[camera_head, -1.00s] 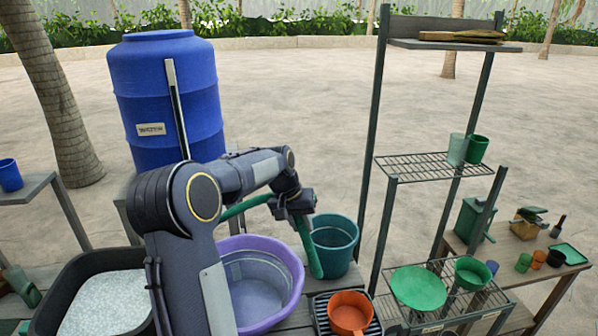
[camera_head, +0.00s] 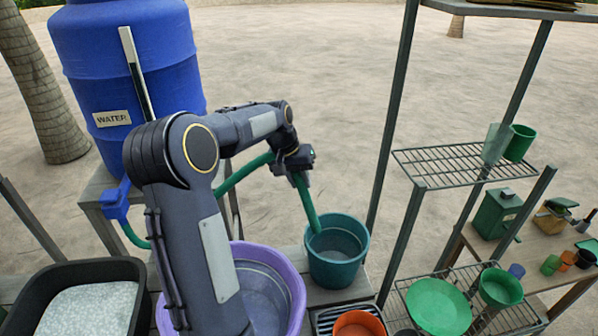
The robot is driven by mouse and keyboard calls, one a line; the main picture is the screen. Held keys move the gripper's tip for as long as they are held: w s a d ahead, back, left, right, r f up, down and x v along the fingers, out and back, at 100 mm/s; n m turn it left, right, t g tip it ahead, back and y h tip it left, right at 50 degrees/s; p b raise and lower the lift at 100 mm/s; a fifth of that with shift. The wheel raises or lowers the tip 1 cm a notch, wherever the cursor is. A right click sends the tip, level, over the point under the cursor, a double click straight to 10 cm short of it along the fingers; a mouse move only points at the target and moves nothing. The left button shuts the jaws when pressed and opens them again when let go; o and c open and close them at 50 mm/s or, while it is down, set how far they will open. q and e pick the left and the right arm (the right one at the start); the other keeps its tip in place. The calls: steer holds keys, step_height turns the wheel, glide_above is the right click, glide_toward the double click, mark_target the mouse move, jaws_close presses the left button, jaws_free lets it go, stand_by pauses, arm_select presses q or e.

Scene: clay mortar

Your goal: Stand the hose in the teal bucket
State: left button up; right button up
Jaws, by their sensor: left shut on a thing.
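The green hose (camera_head: 308,203) is held in my left gripper (camera_head: 296,168), which is shut on it near the hose's free end. The end hangs steeply downward, and its tip shows within the mouth of the teal bucket (camera_head: 336,271). I cannot tell how deep the tip sits or whether it touches the bucket. The hose loops back left behind my arm toward the blue water barrel (camera_head: 135,70). The teal bucket stands upright on the wooden bench, right of the purple basin. My right gripper is out of view.
The purple basin (camera_head: 296,290) is partly behind my left arm. A black tub (camera_head: 35,300) of pale material stands at left. An orange pot (camera_head: 358,324) is in front of the bucket. A metal rack (camera_head: 470,163) with green dishes stands to the right.

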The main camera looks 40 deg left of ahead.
arm_select(q)
steer(key=shift+w+d+f, duration=0.1)
steer(key=shift+f, duration=0.5)
steer(key=b, duration=0.1)
glide_toward(316, 228)
steer(key=shift+w+a+r, duration=0.8)
steer(key=shift+w+a, duration=0.1)
steer(key=shift+a, duration=0.15)
steer(key=b+x, duration=0.3)
steer(key=x, duration=0.1)
steer(key=s+b+x, duration=0.1)
steer(key=b+x, duration=0.2)
steer(key=x, duration=0.1)
steer(key=b+x, duration=0.3)
steer(key=x, duration=0.2)
steer(key=shift+s+d+f, duration=0.2)
steer(key=shift+d+f, duration=0.05)
steer(key=shift+d, duration=0.15)
steer(key=o, duration=1)
steer(key=shift+c, duration=0.2)
steer(key=o, duration=0.8)
